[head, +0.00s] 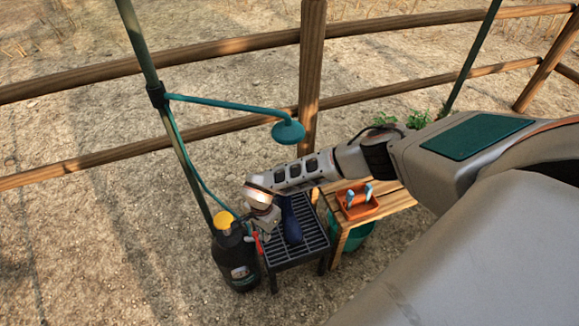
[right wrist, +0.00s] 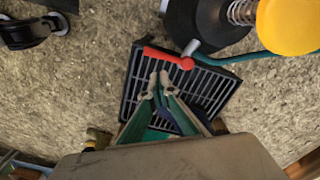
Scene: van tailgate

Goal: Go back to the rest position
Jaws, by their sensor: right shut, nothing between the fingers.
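My right arm reaches from the right across the head view to the black slatted grate. My right gripper (head: 257,226) is at the grate's left side, beside the black container. In the right wrist view its fingertips (right wrist: 159,80) are together with nothing between them. They point toward a red lever (right wrist: 165,57) and appear just short of it; I cannot tell the exact gap. The red lever also shows in the head view (head: 258,243). My left gripper is in neither view.
A dark blue object (head: 291,222) lies on the grate (head: 311,238). A black container with a yellow cap (head: 223,219) stands left. A teal shower head (head: 288,132) hangs from a green pole (head: 175,145). An orange tray (head: 365,208) is on a wooden table (head: 398,198). A wooden fence (head: 230,49) runs behind.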

